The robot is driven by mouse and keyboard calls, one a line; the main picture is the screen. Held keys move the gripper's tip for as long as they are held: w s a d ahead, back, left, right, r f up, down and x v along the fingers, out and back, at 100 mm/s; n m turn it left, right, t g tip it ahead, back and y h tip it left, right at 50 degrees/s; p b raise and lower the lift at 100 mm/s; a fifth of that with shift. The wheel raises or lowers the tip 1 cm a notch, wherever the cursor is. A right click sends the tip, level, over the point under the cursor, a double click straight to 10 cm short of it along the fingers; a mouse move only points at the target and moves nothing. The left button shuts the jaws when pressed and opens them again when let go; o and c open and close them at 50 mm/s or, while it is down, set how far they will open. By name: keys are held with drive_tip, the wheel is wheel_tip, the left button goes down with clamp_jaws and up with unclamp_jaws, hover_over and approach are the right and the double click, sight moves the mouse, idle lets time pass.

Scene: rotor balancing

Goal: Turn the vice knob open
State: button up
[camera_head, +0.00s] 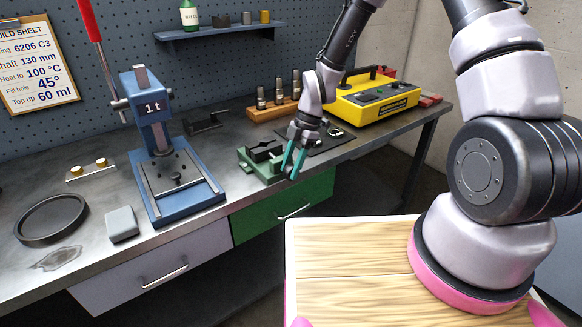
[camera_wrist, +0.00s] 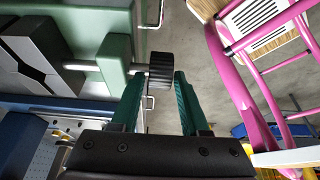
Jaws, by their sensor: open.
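The green vice (camera_head: 250,168) stands at the front edge of the bench, with dark jaw blocks on it. In the wrist view its green body (camera_wrist: 112,20) fills the upper left, and a metal screw runs from it to a black ribbed knob (camera_wrist: 160,70). My gripper (camera_head: 294,160) is beside the vice's front right side, with teal fingers pointing down. In the wrist view the fingertips of my gripper (camera_wrist: 159,82) are open, one on each side of the knob. I cannot tell whether either touches it. In the head view the fingers hide the knob.
A blue press (camera_head: 155,130) stands left of the vice. Behind are a wooden block with metal posts (camera_head: 272,109) and a yellow machine (camera_head: 375,103). A green drawer (camera_head: 285,208) is below the bench edge. My arm reaches in from the right.

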clamp_jaws()
